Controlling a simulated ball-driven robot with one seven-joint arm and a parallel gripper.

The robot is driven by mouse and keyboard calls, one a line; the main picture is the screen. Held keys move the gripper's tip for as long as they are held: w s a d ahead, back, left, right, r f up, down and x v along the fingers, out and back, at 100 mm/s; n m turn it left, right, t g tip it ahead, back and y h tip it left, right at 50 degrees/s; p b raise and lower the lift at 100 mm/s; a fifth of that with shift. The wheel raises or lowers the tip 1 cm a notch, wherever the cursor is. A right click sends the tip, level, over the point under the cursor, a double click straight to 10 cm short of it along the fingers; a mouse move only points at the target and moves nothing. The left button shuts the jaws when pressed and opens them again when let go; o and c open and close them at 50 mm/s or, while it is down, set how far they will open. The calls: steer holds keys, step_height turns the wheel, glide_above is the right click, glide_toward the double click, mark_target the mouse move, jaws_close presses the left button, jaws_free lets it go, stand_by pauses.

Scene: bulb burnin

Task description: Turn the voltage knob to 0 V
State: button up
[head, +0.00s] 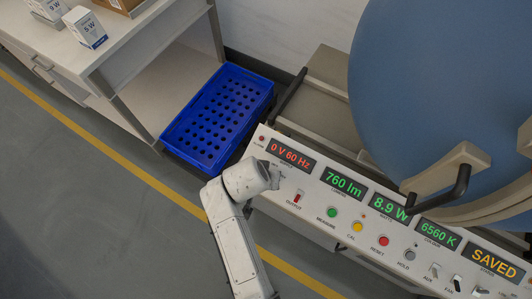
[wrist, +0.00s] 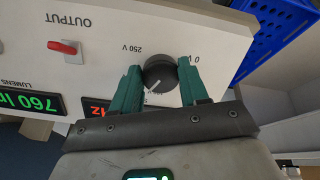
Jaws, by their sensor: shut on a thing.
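The black round voltage knob (wrist: 160,70) is on the white panel in the wrist view, between a "250 V" mark and a "0" mark. A pale pointer line on it points down and left in that view. My gripper (wrist: 161,78) is shut on the knob, with one teal finger on each side. In the head view my arm's end hides the knob. The red voltage display (head: 291,154) reads "0 V 60 Hz".
The panel has green displays (head: 343,183), a red output switch (head: 298,196) and several push buttons right of my arm. A blue perforated crate (head: 170,137) lies left of the panel. A large blue sphere (head: 455,85) stands behind it.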

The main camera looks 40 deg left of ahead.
steer(key=n+p, duration=0.2)
steer(key=n, duration=0.1)
steer(key=shift+r+n, duration=0.15)
steer(key=shift+n, duration=0.15)
steer(key=n+p, duration=0.1)
steer(key=n, duration=0.2)
steer(key=shift+n+h, duration=0.3)
steer(key=n+p, duration=0.1)
steer(key=n, duration=0.2)
steer(key=shift+w+n+t+p, duration=0.1)
steer(key=shift+n+t+p, duration=0.2)
steer(key=shift+p, duration=0.1)
steer(key=n+p, duration=0.1)
steer(key=n, duration=0.3)
steer(key=shift+p, duration=0.3)
steer(key=n+p, duration=0.1)
steer(key=n, duration=0.4)
steer(key=shift+t+p, duration=0.3)
steer(key=shift+t, duration=0.1)
steer(key=n+p, duration=0.1)
steer(key=n, duration=0.2)
steer(key=shift+a+n, duration=0.1)
steer(key=shift+n, duration=0.2)
steer(key=n+p, duration=0.2)
steer(key=n, duration=0.4)
steer(key=shift+t, duration=0.3)
steer(key=shift+n, duration=0.3)
